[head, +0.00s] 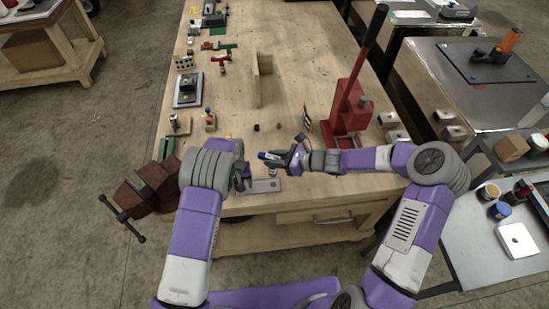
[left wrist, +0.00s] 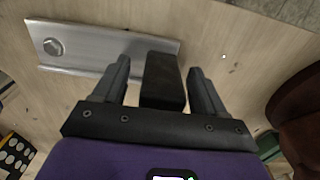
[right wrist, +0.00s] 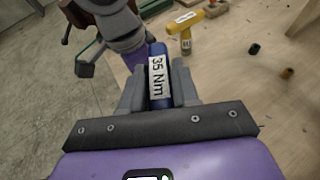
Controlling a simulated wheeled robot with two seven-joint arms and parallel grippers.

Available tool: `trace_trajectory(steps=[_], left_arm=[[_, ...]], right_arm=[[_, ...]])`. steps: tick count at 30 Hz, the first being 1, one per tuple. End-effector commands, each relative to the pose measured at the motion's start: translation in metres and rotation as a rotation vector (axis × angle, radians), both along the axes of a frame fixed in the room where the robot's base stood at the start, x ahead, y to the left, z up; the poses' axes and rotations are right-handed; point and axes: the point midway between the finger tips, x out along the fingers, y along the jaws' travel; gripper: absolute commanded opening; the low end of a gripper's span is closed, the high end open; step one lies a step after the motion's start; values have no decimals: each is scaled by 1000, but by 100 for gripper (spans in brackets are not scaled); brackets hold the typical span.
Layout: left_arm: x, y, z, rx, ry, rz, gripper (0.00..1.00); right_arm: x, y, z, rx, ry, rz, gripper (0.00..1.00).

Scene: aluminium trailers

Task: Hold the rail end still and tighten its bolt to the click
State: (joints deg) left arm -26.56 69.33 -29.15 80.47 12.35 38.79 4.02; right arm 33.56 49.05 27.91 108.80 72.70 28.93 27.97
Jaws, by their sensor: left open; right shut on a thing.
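The rail end (head: 258,187) is a flat silver bar at the bench's front edge; it also shows in the left wrist view (left wrist: 100,62). Its round bolt (left wrist: 54,47) is near one end. My left gripper (head: 241,178) is open beside the rail end, fingers apart on either side of a black block (left wrist: 163,80). I cannot tell whether that block is fixed to the rail. My right gripper (head: 285,158) is shut on a blue tool labelled "35 Nm" (right wrist: 158,77), above the rail end. Whether the tool meets the bolt is hidden.
A dark red vise (head: 147,187) is at the bench's left front corner. A red lever press (head: 347,110) stands to the right. A yellow labelled T-shaped piece (right wrist: 186,28) and small dark parts (head: 257,127) lie beyond. The bench middle is mostly clear.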

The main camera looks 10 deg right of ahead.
Motion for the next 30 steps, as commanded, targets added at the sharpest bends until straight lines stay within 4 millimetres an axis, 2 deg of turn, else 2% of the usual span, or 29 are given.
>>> trace_trajectory(steps=[5,8,18,22,30], left_arm=[[0,0,4,-1,-1,0,72],[1,-1,16,-2,-4,0,72],[1,0,86,-2,-3,-1,72],[1,0,106,-1,-3,0,72],[0,0,121,0,0,-1,72]], right_arm=[[0,0,1,1,-2,0,0],[0,0,1,1,-2,0,0],[0,0,1,1,-2,0,0],[0,0,1,1,-2,0,0],[0,0,1,1,-2,0,0]])
